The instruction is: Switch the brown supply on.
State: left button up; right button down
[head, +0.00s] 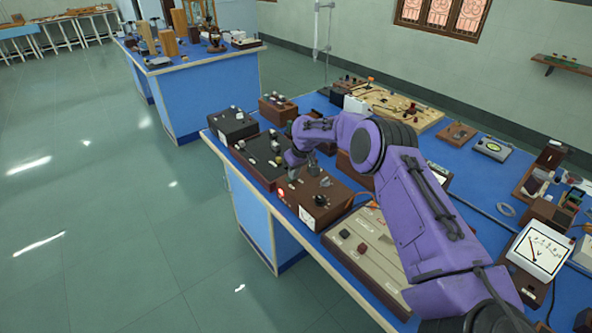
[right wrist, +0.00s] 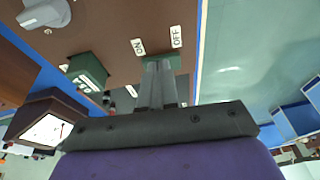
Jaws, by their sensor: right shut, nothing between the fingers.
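The brown supply (head: 325,190) is a brown box on the blue bench, with a black knob and a white label on its front. In the right wrist view its brown panel (right wrist: 110,25) fills the top, with a green switch base (right wrist: 178,60) below the ON label (right wrist: 138,46) and OFF label (right wrist: 176,36). My right gripper (head: 292,172) is over the supply's far left end. Its shut, empty fingers (right wrist: 158,68) are at the green base and cover the switch, so its position and any contact cannot be told. My left gripper is out of view.
A dark box with knobs (head: 262,155) stands just behind the supply. A beige panel unit (head: 365,245) stands in front of it. A white meter (head: 540,248) is at the right. The bench's left edge is close to the supply, with open floor beyond.

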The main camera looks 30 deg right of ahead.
jog(key=shift+a, duration=0.4)
jog(key=shift+r, duration=0.1)
jog(key=r+p, duration=0.4)
jog(key=shift+w+d+r, duration=0.1)
jog(key=shift+d+r, duration=0.1)
jog(key=shift+r, duration=0.1)
jog(key=shift+d+r+b, duration=0.1)
jog(key=shift+r+b, duration=0.3)
jog(key=shift+b, duration=0.4)
jog(key=d+b+v, duration=0.1)
jog(key=b+v, duration=0.1)
jog(key=v, duration=0.6)
jog(key=shift+s+r, duration=0.15)
jog(key=shift+s, duration=0.2)
